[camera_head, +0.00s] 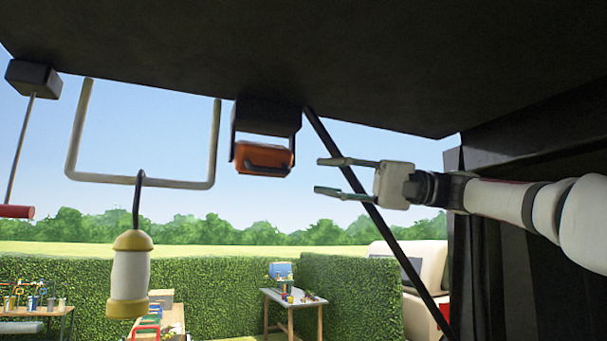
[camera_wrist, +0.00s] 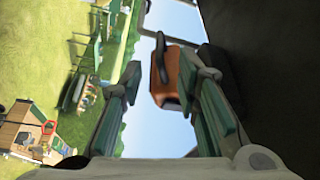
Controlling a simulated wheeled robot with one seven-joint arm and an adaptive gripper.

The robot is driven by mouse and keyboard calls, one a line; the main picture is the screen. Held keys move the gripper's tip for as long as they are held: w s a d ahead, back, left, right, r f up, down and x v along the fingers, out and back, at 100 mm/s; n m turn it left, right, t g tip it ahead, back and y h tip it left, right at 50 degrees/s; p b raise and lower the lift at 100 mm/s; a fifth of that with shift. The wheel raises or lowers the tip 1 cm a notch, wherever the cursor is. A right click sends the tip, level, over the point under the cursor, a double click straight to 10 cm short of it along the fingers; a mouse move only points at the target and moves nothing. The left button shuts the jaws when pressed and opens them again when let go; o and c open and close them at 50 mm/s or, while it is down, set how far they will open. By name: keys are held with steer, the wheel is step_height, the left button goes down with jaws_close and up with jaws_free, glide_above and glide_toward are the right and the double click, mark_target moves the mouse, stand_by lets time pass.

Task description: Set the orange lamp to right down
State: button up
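The orange lamp (camera_head: 265,155) is a boxy orange body with a dark handle on its front. It sits in a black bracket (camera_head: 265,113) fixed under the dark canopy. My gripper (camera_head: 325,175) is to the right of the lamp in the head view, with its two green-grey fingers apart and a visible gap to the lamp. In the wrist view the orange lamp (camera_wrist: 165,78) shows beyond the open fingers (camera_wrist: 158,78), partly covered by one finger. Its dark handle shows near the top. I cannot tell how far off the lamp is.
The dark canopy (camera_head: 290,55) spans above, with a diagonal dark strut (camera_head: 330,148) close to the gripper. A pale U-shaped bar (camera_head: 140,182) hangs left, with a yellow and white lantern (camera_head: 130,275) below. A table (camera_head: 293,300) and hedges stand farther off.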

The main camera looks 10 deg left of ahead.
steer(key=shift+w+d, duration=0.1)
steer(key=shift+d, duration=0.65)
steer(key=shift+a+f, duration=0.1)
steer(key=s+a+f+m+t+h, duration=0.2)
steer(key=s+f+t+h, duration=0.15)
steer(key=f, duration=0.55)
steer(key=s+a+f+m+t+h, duration=0.2)
steer(key=f+h, duration=0.3)
steer(key=f, duration=0.4)
steer(key=s+d+f+t+h+b, duration=0.1)
steer(key=s+d+f+h, duration=0.4)
steer(key=s+d+f, duration=0.4)
steer(key=s+d+f+m+t+h+b, duration=0.1)
steer(key=s+d+f+h, duration=0.4)
steer(key=s+d+f, duration=0.5)
steer(key=d+f+t, duration=0.1)
steer(key=d+f, duration=0.4)
steer(key=shift+d+f+h, duration=0.3)
steer(key=shift+h, duration=0.05)
steer(key=shift+t, duration=0.25)
